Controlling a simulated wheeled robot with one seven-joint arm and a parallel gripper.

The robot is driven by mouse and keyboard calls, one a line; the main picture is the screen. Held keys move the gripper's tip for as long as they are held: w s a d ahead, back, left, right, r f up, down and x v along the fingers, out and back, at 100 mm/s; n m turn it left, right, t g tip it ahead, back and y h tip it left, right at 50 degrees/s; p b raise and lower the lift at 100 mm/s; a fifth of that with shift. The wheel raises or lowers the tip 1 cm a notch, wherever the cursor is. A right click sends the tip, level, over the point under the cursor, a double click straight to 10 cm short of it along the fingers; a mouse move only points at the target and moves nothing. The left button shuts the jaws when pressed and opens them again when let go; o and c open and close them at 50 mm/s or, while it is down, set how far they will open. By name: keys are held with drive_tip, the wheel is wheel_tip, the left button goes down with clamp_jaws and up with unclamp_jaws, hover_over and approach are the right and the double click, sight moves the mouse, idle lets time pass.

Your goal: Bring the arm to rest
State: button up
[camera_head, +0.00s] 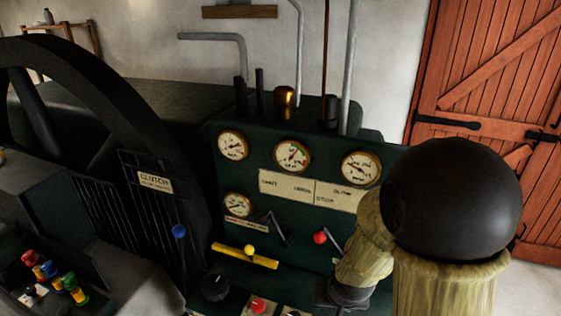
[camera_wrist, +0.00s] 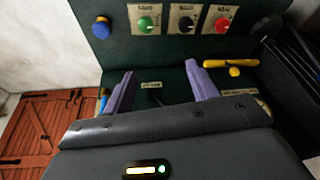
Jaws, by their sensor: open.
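My gripper (camera_wrist: 161,88) shows in the wrist view with its two purple fingers spread apart and nothing held between them. The fingers point at the dark green control panel (camera_wrist: 160,58); I cannot tell how far off it is. A small label (camera_wrist: 151,85) and a dark lever show in the gap between the fingers, and I cannot tell whether anything touches. In the head view my arm (camera_head: 452,200) stands bent at the right, in front of the panel (camera_head: 262,222).
The panel carries gauges (camera_head: 292,156), a red-knobbed lever (camera_head: 320,238), a yellow bar (camera_head: 244,256) and a black knob (camera_head: 215,287). A large dark wheel (camera_head: 110,90) stands at the left. A wooden door (camera_head: 490,80) is behind at the right.

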drive_tip(key=s+d+r+n+g, duration=0.1)
drive_tip(key=s+d+r, duration=0.1)
drive_tip(key=s+r, duration=0.3)
drive_tip(key=shift+s+d, duration=0.25)
drive_tip(key=shift+d, duration=0.1)
